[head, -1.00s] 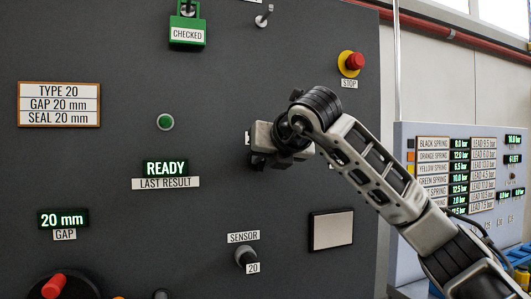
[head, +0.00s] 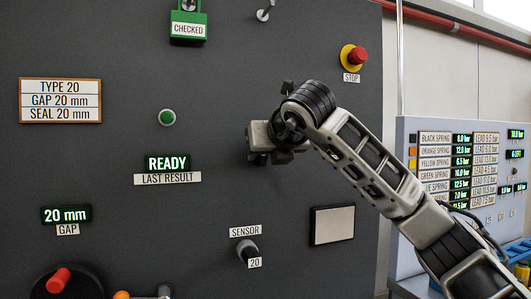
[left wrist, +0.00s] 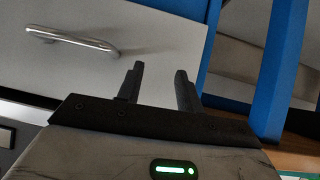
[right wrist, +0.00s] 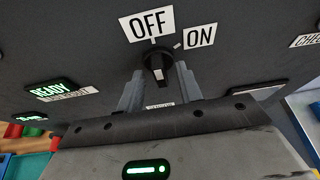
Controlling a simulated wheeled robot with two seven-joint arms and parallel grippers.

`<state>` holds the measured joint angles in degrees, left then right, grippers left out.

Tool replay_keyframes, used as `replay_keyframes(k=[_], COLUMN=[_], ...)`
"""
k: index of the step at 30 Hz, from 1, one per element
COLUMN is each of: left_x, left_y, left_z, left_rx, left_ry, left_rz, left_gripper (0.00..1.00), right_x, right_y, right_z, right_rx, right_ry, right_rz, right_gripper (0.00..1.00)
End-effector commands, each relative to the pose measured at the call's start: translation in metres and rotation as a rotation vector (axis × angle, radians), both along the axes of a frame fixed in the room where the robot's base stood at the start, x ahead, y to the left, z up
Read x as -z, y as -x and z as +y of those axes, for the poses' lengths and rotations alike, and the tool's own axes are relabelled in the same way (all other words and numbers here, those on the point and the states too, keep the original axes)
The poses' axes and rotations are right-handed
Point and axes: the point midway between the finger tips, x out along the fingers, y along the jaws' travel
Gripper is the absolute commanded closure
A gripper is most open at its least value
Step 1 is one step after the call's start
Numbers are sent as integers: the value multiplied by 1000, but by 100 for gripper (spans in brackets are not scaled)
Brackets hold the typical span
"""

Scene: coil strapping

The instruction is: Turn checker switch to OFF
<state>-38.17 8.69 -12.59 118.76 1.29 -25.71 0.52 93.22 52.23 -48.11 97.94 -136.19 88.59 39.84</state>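The checker switch is a black knob (right wrist: 157,64) with a small light mark, on the dark panel, in the right wrist view. An OFF label (right wrist: 147,24) is above it and an ON label (right wrist: 200,36) is to its right. Which label the knob points at is unclear. My right gripper (right wrist: 160,75) has its two fingers apart, one on each side of the knob; contact is not clear. In the head view my right gripper (head: 256,147) is up against the panel and hides the switch. My left gripper (left wrist: 160,75) is open and empty.
The panel (head: 100,140) also carries a READY display (head: 167,163), a green button (head: 168,117), a red stop button (head: 355,56) and a sensor knob (head: 247,249). In the left wrist view, a metal handle (left wrist: 75,40) and a blue frame (left wrist: 278,70) are close to the left gripper.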

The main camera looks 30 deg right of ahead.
Motion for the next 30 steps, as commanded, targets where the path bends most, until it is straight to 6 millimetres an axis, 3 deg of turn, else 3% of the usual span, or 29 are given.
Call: replay_keyframes(k=[8, 13, 30], left_x=[0, 4, 8], left_y=[0, 0, -3], left_z=[0, 0, -5], left_rx=[0, -1, -15], left_ry=[0, 3, 47], left_rz=[0, 0, -17], left_gripper=[64, 64, 64], right_x=[0, -6, -54], right_y=[1, 13, 125], right_z=[0, 3, 31], right_rx=[0, -1, -2], right_ry=[-2, -3, 0], right_rz=[-1, -5, -5], right_gripper=[65, 65, 65])
